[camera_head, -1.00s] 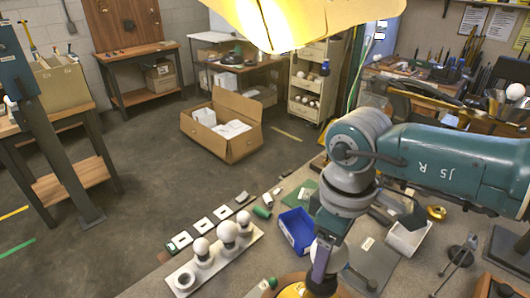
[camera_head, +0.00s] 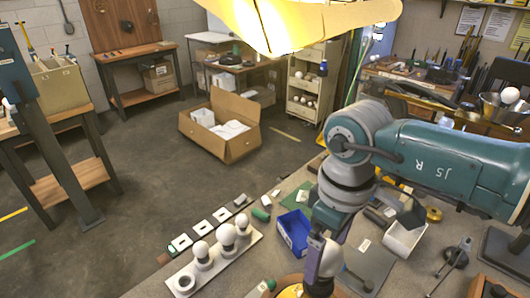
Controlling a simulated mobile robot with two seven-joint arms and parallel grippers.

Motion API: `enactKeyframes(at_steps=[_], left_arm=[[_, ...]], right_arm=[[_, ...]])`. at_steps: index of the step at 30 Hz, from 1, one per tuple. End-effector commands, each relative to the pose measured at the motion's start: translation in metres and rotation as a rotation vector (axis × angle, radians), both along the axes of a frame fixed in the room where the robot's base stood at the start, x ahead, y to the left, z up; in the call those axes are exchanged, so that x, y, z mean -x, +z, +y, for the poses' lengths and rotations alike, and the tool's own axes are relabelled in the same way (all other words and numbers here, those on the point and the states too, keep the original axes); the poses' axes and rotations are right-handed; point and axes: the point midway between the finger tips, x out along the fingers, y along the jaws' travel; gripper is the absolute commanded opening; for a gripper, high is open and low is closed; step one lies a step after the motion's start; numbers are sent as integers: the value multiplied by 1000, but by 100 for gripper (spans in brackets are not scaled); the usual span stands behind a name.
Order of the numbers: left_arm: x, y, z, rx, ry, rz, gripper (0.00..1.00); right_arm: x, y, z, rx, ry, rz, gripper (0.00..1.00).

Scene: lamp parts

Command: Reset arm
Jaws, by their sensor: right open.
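My right arm comes in from the right and bends down over the workbench (camera_head: 262,281). My right gripper (camera_head: 319,286) is at the bottom edge, above the front of the bench, with its jaws open. It is beside a yellow rounded part (camera_head: 290,292) that the frame cuts off; whether they touch I cannot tell. A pale rounded surface (camera_head: 331,258) shows beside the finger; I cannot tell what it is. White bulbs (camera_head: 227,236) stand in a light holder strip (camera_head: 184,282) left of the gripper. A lit yellow lampshade (camera_head: 300,20) hangs at the top. My left gripper is out of view.
A blue bin (camera_head: 294,232) and a white bin (camera_head: 404,239) stand on the bench near my wrist. A small dark stand (camera_head: 456,256) is at the right. An open cardboard box (camera_head: 221,127) sits on the floor, with clear floor to its left.

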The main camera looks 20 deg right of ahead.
Motion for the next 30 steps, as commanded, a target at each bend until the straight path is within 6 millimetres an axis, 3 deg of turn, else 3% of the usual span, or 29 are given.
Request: enactKeyframes(at_steps=[3, 9, 16, 19, 22, 25, 27, 30], left_arm=[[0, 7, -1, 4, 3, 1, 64], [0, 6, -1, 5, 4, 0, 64], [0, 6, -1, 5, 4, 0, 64], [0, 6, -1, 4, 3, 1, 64], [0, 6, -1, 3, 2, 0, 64], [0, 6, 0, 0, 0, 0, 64], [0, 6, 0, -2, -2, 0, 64], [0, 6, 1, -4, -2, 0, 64]], right_arm=[[0, 27, 0, -3, 0, -3, 100], [-1, 60, 1, -3, 0, -3, 100], [0, 75, 0, 0, 0, -1, 100], [-2, 74, 10, -40, 36, -23, 100], [-11, 75, 46, -187, 168, -124, 100], [-25, 94, 109, -432, 362, -349, 100], [-35, 128, 153, -614, 472, -584, 100], [-47, 194, 187, -793, 515, -963, 100]])
